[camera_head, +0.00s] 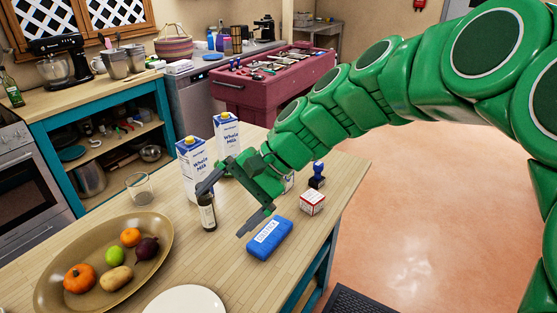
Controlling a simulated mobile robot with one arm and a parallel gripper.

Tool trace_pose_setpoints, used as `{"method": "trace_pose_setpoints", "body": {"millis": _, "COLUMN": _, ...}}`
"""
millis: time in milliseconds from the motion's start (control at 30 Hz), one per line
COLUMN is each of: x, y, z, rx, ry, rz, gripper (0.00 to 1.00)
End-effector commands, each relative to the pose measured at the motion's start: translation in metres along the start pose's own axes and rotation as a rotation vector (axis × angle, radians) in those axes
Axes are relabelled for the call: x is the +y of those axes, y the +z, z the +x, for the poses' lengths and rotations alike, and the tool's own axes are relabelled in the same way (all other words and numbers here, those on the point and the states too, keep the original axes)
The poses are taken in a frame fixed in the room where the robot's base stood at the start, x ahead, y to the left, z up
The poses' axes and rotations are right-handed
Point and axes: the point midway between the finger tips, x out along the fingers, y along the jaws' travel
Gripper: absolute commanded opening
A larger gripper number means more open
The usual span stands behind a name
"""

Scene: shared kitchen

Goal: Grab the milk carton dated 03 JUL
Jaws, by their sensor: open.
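Two white and blue milk cartons labelled "Whole Milk" stand upright on the wooden counter. One carton (191,166) is nearer, and the other carton (226,135) is behind it to the right. No date can be read on either. My green gripper (222,216) is open, with its fingers spread above the counter, in front and to the right of the nearer carton. A small dark bottle (207,212) stands by the left finger and is partly covered by it. I cannot tell whether they touch. Neither carton is between the fingers.
A blue packet (269,239) lies by the right finger. A small red and white box (312,202) and a dark stamp-like object (317,176) stand to the right. A glass (140,188), a produce tray (160,229) and a white plate (186,301) are left and in front.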

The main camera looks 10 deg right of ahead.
Motion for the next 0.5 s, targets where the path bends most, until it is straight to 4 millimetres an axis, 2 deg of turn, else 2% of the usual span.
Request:
{"method": "trace_pose_setpoints", "body": {"millis": 200, "x": -0.044, "y": -0.052, "z": -0.015, "rx": -0.044, "ry": -0.227, "rz": 0.199, "gripper": 1.0}}
{"method": "trace_pose_setpoints", "body": {"millis": 367, "x": -0.066, "y": -0.096, "z": -0.032, "rx": -0.084, "ry": -0.387, "rz": 0.36, "gripper": 1.0}}
{"method": "trace_pose_setpoints", "body": {"millis": 500, "x": -0.077, "y": -0.143, "z": -0.053, "rx": -0.112, "ry": -0.529, "rz": 0.511, "gripper": 1.0}}
